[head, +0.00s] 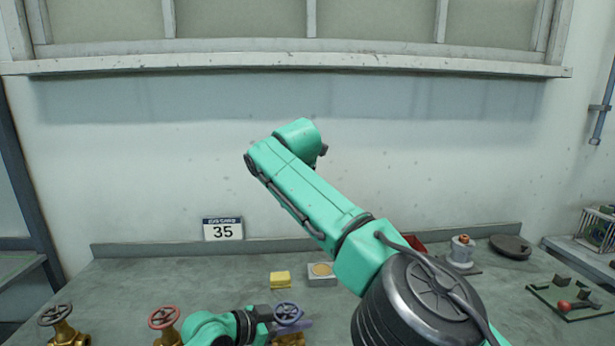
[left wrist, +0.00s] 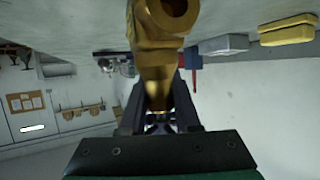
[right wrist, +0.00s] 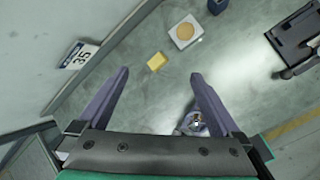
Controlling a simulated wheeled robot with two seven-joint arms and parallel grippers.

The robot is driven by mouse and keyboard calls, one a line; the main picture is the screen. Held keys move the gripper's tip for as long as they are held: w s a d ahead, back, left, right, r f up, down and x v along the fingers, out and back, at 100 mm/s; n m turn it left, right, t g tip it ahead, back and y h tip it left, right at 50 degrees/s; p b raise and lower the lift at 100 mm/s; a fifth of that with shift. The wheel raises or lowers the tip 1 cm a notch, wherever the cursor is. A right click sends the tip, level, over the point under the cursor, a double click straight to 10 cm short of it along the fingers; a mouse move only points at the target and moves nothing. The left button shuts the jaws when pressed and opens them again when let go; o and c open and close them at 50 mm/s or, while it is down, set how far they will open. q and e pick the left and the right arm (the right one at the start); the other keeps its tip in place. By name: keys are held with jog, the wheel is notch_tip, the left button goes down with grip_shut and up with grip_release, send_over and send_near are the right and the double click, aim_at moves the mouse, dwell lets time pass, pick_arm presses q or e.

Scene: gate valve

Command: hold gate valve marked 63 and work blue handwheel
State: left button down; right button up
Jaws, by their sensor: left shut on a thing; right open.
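A brass gate valve with a blue handwheel (head: 288,313) is at the bottom centre of the head view. My left gripper (head: 292,329) comes in from the left and is shut on it below the wheel. The left wrist view shows the brass body (left wrist: 158,45) between the fingers. No 63 marking can be read. My right gripper (right wrist: 158,95) is open and empty in the right wrist view. The blue handwheel (right wrist: 192,124) shows beyond it, partly covered by its right finger. The right gripper itself does not show in the head view.
A valve with a red handwheel (head: 163,317) and one with a dark handwheel (head: 55,315) stand at left. Behind are a yellow block (head: 280,279), a grey box (head: 322,280) and a sign reading 35 (head: 223,231). My right arm crosses the centre.

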jog(key=w+d+r+n+t, duration=0.1)
jog(key=w+d+r+t, duration=0.2)
jog(key=w+r+t, duration=0.5)
notch_tip(320, 180, up, 5)
jog(key=shift+w, duration=0.55)
